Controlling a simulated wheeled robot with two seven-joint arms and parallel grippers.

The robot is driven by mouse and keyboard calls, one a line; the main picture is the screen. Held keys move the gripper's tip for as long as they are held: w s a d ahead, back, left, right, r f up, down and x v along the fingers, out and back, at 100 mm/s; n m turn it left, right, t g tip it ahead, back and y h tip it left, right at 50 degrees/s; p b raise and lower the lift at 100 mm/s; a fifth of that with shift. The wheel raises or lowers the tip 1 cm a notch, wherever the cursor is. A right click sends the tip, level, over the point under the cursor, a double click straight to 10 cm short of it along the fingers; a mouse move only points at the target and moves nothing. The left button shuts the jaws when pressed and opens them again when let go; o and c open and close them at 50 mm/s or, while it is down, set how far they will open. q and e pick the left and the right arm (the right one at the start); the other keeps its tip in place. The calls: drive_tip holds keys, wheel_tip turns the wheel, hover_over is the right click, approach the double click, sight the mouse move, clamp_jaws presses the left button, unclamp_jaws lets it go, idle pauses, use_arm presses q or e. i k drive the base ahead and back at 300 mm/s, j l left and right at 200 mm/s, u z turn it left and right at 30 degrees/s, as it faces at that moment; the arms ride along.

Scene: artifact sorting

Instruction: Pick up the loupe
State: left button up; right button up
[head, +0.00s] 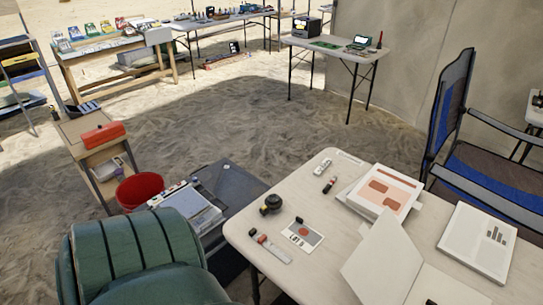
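A small dark round object with a brownish tint (271,204) sits at the left edge of the near white table (322,262). It may be the loupe, but it is too small to be sure. No other thing in view is clearly a loupe. Neither of my grippers shows in the head view.
Beside the round object lie a card with a red spot (303,234) and a red-tipped white tube (273,250). A marker (329,185), papers (382,190) and an open folder (385,262) share the table. A green chair (140,258) and blue chair (490,168) flank it.

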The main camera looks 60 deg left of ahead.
sight(273, 209)
drive_tip(key=k, duration=0.65)
drive_tip(key=u, duration=1.85)
drive_tip(key=i+l, duration=0.95)
drive_tip(key=l, duration=0.15)
